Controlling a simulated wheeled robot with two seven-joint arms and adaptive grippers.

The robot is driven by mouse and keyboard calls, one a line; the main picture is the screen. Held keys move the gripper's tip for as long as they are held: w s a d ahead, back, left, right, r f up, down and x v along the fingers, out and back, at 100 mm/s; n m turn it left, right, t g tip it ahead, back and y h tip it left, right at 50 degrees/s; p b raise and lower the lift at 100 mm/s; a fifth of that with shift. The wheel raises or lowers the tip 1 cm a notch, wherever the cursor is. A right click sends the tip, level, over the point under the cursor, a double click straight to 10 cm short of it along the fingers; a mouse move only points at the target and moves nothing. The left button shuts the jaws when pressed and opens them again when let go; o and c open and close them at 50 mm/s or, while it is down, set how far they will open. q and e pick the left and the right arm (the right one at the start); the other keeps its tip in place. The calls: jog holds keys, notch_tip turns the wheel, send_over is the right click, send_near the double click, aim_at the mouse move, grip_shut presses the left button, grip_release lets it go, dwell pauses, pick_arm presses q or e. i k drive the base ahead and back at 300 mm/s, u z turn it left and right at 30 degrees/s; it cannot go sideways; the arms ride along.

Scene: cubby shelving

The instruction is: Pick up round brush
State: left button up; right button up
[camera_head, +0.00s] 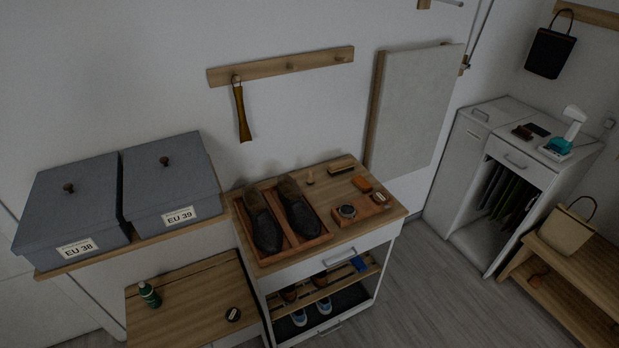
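A small pale wooden piece with a narrow upright top (310,178) stands on the wooden top of the shoe cabinet (331,187), just right of the shoe tray; it looks like the round brush, but it is too small to be sure. A longer wooden brush (341,165) lies behind it to the right, near the wall. Neither of my grippers is in view, and nothing is seen touching these brushes.
A wooden tray (284,243) holds two dark shoes. A round tin (347,211) and orange blocks (361,184) sit to the right. Grey boxes (70,207) stand on a shelf at left. A lower table (190,310) holds a green bottle (149,294).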

aim_at(310, 180)
jog(key=z, duration=1.35)
jog(key=i, duration=2.35)
jog(key=u, duration=2.45)
